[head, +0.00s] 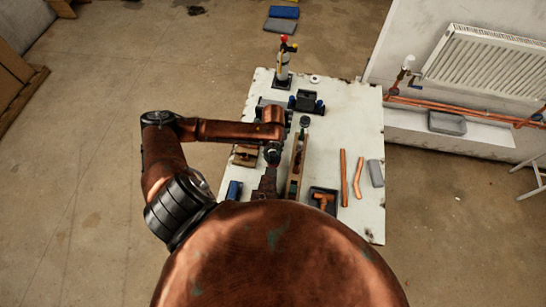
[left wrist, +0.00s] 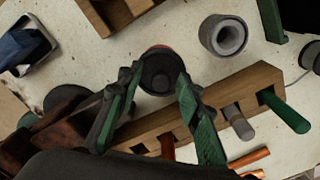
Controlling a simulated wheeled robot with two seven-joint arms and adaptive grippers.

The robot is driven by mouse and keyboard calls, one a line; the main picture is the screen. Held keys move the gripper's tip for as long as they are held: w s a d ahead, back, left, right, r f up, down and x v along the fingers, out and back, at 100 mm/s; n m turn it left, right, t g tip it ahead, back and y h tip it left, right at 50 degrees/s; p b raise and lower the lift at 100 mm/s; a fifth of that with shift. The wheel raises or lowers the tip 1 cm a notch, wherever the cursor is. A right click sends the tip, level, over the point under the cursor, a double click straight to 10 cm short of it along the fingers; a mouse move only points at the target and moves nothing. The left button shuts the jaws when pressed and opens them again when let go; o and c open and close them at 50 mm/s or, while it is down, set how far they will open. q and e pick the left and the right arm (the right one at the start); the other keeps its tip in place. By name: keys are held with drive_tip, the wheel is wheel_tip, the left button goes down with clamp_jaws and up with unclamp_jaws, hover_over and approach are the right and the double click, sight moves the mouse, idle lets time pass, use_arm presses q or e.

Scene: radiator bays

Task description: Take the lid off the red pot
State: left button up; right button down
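In the left wrist view, a round pot with a thin reddish rim (left wrist: 158,47) is seen from above. A dark round lid (left wrist: 160,72) with a raised middle covers its top. My left gripper (left wrist: 158,92) is open, with its green and black fingers on either side of the near part of the lid. I cannot tell whether the fingertips touch it. In the head view my left gripper (head: 268,178) hangs over the left side of the workbench, and I cannot make out the pot there. My right gripper does not show.
A wooden rack (left wrist: 215,108) with tool handles stands close beside the fingers. A grey roll (left wrist: 224,36) and a blue item in a tray (left wrist: 28,50) are nearby. On the white bench (head: 355,115) lie copper pipes (head: 343,178) and a dark tray (head: 314,210).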

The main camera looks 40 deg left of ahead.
use_arm(q)
drive_tip(key=shift+s+d+f, duration=0.1)
drive_tip(key=shift+s+f, duration=0.1)
drive_tip(key=shift+f, duration=0.05)
drive_tip(key=c, duration=0.5)
